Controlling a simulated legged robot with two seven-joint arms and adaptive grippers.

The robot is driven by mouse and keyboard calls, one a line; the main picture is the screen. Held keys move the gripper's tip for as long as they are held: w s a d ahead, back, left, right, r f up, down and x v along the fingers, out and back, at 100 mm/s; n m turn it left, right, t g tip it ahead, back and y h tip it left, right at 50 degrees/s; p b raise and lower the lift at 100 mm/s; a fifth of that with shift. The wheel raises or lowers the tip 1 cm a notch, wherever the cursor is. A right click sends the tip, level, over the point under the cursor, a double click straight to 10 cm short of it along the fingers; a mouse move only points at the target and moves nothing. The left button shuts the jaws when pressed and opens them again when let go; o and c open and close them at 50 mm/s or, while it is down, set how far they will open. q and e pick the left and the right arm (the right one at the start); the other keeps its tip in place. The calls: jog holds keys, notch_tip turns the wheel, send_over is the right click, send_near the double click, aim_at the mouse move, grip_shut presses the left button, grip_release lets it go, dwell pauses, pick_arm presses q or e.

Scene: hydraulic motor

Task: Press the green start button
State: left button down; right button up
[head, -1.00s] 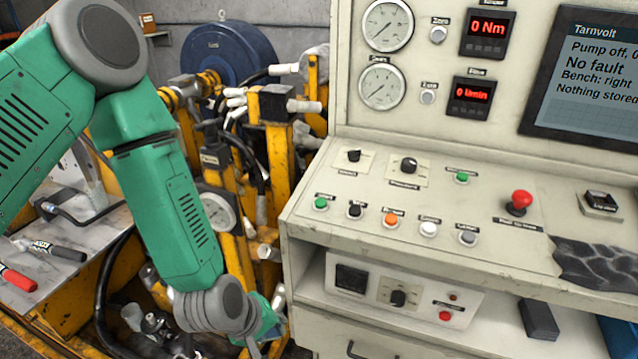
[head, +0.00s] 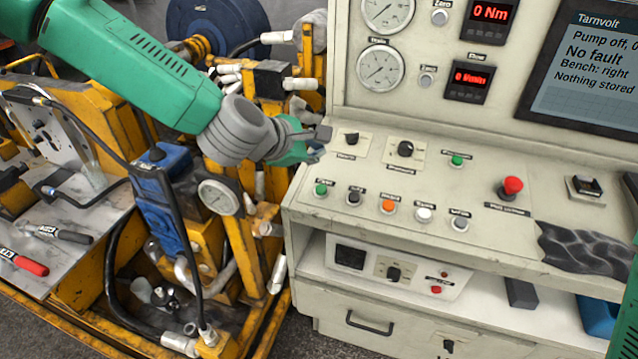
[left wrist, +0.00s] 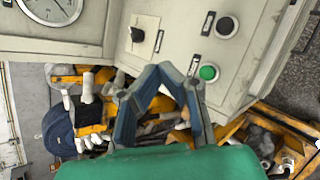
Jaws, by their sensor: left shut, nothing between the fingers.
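A green button (head: 321,189) sits at the left end of the front row on the sloped panel of the cream console. It also shows in the left wrist view (left wrist: 208,72), just right of my fingers. A second green button (head: 456,160) sits further back on the panel. The small labels are too blurred to read surely. My left gripper (head: 318,146) is shut and empty, at the panel's left edge, above and behind the front green button and apart from it. In the left wrist view its fingers (left wrist: 160,68) come together. My right gripper is not in view.
Black, orange, white and grey buttons continue the row. A black selector knob (head: 351,138) is close to my left fingertips. A red mushroom button (head: 511,187) stands further right. The yellow motor rig with hoses and a gauge (head: 219,197) lies left of the console.

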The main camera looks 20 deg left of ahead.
aim_at(320, 190)
pick_arm(q)
jog(key=shift+d+f, duration=0.1)
jog(key=shift+d, duration=0.25)
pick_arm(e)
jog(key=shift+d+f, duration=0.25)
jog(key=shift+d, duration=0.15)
pick_arm(q)
jog(key=f+b, duration=0.4)
jog(key=f, duration=0.1)
jog(key=w+f+b, duration=0.1)
jog(key=f+b, duration=0.1)
jog(key=shift+a+f, duration=0.2)
jog(key=shift+f, duration=0.2)
jog(key=shift+w+d+f+b, duration=0.1)
jog(key=shift+w+f+b, duration=0.1)
jog(key=shift+f+b, duration=0.25)
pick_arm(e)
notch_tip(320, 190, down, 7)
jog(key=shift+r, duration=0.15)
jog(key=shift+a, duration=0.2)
pick_arm(q)
jog(key=shift+f+b, duration=0.3)
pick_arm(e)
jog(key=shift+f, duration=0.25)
